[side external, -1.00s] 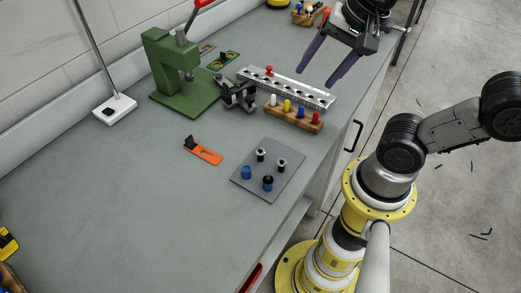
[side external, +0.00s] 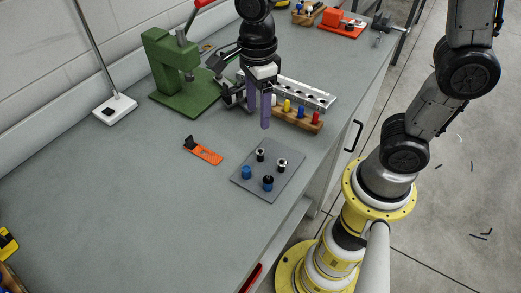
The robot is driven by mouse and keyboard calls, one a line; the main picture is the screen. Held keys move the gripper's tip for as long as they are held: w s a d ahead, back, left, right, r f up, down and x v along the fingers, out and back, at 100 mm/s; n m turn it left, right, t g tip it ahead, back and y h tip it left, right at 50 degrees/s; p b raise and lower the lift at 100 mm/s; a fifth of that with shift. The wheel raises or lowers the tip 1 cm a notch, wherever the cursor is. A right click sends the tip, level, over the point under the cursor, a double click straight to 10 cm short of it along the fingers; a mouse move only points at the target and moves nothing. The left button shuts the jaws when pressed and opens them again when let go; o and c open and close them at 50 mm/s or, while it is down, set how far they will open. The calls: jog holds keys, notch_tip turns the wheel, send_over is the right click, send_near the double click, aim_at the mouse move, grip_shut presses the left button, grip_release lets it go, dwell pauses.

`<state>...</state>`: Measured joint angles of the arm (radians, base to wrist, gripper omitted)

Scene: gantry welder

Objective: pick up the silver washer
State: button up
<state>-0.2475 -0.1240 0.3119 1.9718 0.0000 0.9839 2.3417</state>
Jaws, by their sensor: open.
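A dark grey plate (side external: 268,186) lies near the front edge of the bench. Two small black-and-silver pieces, one at the back (side external: 260,154) and one at the right (side external: 282,163), stand on it. Two blue pieces, one at the left (side external: 246,172) and one at the front (side external: 268,183), stand there too. I cannot tell at this size which silver part is the washer. My gripper (side external: 259,117) points down with its purple fingers apart and empty. It hangs above the bench, behind the plate in the picture, and hides part of the metal rail and wooden block.
A wooden block with coloured pegs (side external: 303,117) and a perforated metal rail (side external: 315,93) lie just right of my gripper. A green press (side external: 170,75) stands behind left. An orange tool (side external: 203,151) lies left of the plate.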

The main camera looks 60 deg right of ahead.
send_over(261, 150)
jog(key=f, duration=0.5)
jog(key=shift+w, duration=0.4)
jog(key=f, duration=0.4)
jog(key=shift+s+f, duration=0.25)
jog(key=shift+s, duration=0.15)
jog(key=shift+f, duration=0.45)
jog(key=shift+f, duration=0.25)
grip_shut()
